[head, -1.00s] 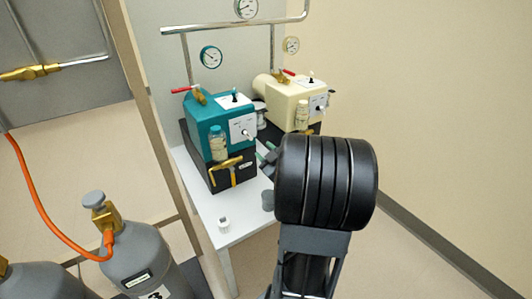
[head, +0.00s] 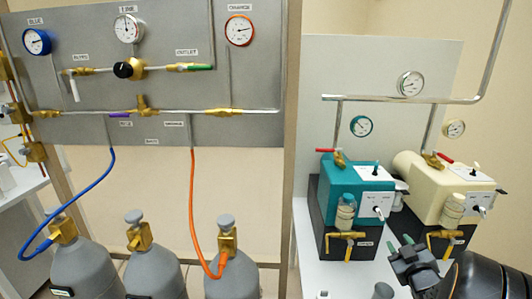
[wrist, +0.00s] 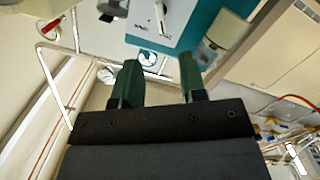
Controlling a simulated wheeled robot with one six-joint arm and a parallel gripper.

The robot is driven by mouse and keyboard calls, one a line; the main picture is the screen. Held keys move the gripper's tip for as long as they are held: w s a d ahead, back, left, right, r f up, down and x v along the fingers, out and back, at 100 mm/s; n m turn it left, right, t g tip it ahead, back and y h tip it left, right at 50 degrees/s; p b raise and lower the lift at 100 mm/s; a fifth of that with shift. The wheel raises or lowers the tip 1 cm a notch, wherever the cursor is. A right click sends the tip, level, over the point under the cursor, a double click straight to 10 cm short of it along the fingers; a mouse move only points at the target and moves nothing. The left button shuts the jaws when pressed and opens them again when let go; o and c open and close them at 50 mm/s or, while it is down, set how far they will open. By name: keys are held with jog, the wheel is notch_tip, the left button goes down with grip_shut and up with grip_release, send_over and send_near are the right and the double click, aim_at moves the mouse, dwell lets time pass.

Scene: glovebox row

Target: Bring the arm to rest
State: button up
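My arm is at the lower right of the head view, with my gripper (head: 405,257) in front of the two boxy units on the white table. In the wrist view my gripper (wrist: 158,82) shows two dark green fingers standing apart with nothing between them. The teal unit (head: 345,178) stands to the left of my gripper, and it shows upside down beyond the fingers in the wrist view (wrist: 190,22). The cream unit (head: 432,190) is behind my gripper. I cannot tell the exact gap between my gripper and either unit.
A grey panel (head: 85,92) with gauges and a valve stands at the left. Several grey gas cylinders (head: 150,275) are below it, with a blue hose (head: 97,200) and an orange hose (head: 193,215). A wooden post (head: 291,130) separates panel and table (head: 308,262).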

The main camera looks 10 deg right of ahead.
jog(key=s+d+f+m+g+h+p, duration=0.1)
jog(key=s+d+f+m+g+h, duration=0.3)
jog(key=g, duration=0.3)
jog(key=s+a+r+g+y+p, duration=0.3)
jog(key=a+r+p, duration=0.7)
jog(key=a, duration=0.4)
jog(key=s+a+r+g+y+p, duration=0.3)
jog(key=a+r+p, duration=0.6)
jog(key=a+r, duration=0.4)
jog(key=shift+s+a+r+y+p, duration=0.2)
jog(key=shift+s+a+y+p, duration=0.15)
jog(key=shift+s+a+y, duration=0.45)
jog(key=shift+w+a, duration=0.1)
jog(key=shift+a, duration=0.1)
